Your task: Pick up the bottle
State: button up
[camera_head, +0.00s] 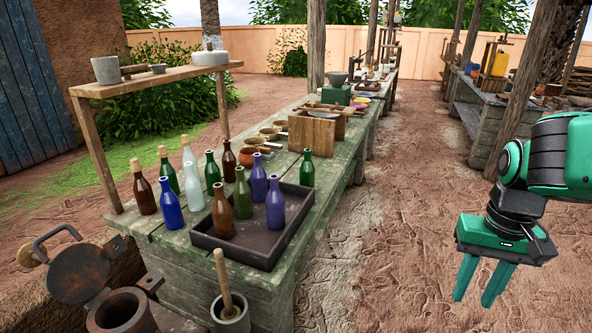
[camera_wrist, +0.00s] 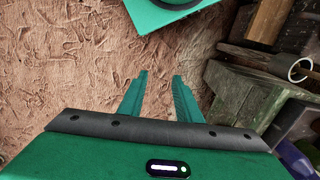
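Several glass bottles stand upright on the near end of a long wooden table (camera_head: 345,160) in the head view. A brown bottle (camera_head: 222,213), an olive bottle (camera_head: 242,195) and a purple bottle (camera_head: 275,205) stand in or at a dark tray (camera_head: 266,255). Blue, green, clear and brown bottles stand behind and left of it, such as the blue bottle (camera_head: 170,205) and the clear bottle (camera_head: 193,185). The pictures do not show which bottle is meant. My gripper (camera_head: 475,300) hangs right of the table, fingers down, apart, empty. Its fingers also show in the wrist view (camera_wrist: 159,90).
A raised wooden shelf (camera_head: 160,78) with stone vessels stands over the table's left side. A mortar with a pestle (camera_head: 228,300) and iron vessels (camera_head: 120,310) are at the near end. Open dirt ground (camera_head: 390,240) lies between the table and my gripper.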

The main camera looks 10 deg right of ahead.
aim_at(307, 169)
jog(key=z, duration=0.05)
jog(key=i, duration=0.9)
